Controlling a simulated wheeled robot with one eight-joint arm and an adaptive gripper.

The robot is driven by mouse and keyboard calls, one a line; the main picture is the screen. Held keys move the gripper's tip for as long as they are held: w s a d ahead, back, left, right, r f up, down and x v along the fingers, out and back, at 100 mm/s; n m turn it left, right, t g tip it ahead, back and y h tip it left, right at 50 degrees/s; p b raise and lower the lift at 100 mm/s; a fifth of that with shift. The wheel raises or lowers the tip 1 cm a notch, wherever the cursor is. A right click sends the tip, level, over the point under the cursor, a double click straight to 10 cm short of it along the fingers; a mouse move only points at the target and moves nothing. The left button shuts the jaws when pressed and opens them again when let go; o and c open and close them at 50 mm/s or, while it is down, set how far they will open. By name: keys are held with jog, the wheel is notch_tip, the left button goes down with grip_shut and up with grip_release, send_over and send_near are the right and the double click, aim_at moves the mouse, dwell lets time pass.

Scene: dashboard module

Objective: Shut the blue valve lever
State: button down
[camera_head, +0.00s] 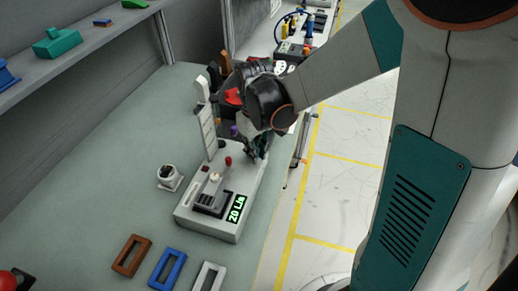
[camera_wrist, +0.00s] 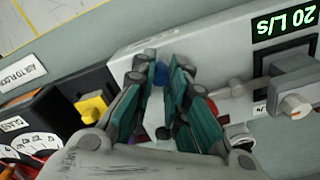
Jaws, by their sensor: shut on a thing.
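The pale dashboard module (camera_head: 224,232) stands on the grey-green bench, with a green display (camera_head: 237,208) reading 20 L/s. The display also shows in the wrist view (camera_wrist: 284,24). My gripper (camera_head: 258,150) is over the far right part of the module, and its teal fingers point down at it. In the wrist view my gripper (camera_wrist: 160,66) is closed around a small blue piece, the blue valve lever (camera_wrist: 160,76), at the module's edge. Most of the lever is hidden by the fingers. Its exact angle cannot be told.
A red-topped knob (camera_head: 228,161) and a slider block (camera_head: 212,200) are on the module. A small white-based dial (camera_head: 169,177) stands at left. Brown (camera_head: 131,256), blue (camera_head: 167,269) and white (camera_head: 209,277) frames lie in front. A yellow switch (camera_wrist: 92,106) and gauges are close by.

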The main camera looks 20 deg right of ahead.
jog(key=m, duration=0.1)
jog(key=a+m, duration=0.1)
jog(key=m, duration=0.2)
jog(key=shift+w+a, duration=0.15)
jog(key=shift+a, duration=0.2)
jog(key=shift+w+a+m, duration=0.15)
jog(key=shift+a+m, duration=0.1)
jog(key=shift+m, duration=0.7)
jog(key=shift+w+a+m, duration=0.15)
jog(key=shift+a+m, duration=0.1)
jog(key=shift+m, duration=0.7)
jog(key=c, duration=1.5)
grip_release()
jog(key=shift+c, duration=0.2)
jog(key=shift+r, duration=0.15)
notch_tip(320, 180, up, 12)
jog(key=shift+s, duration=0.15)
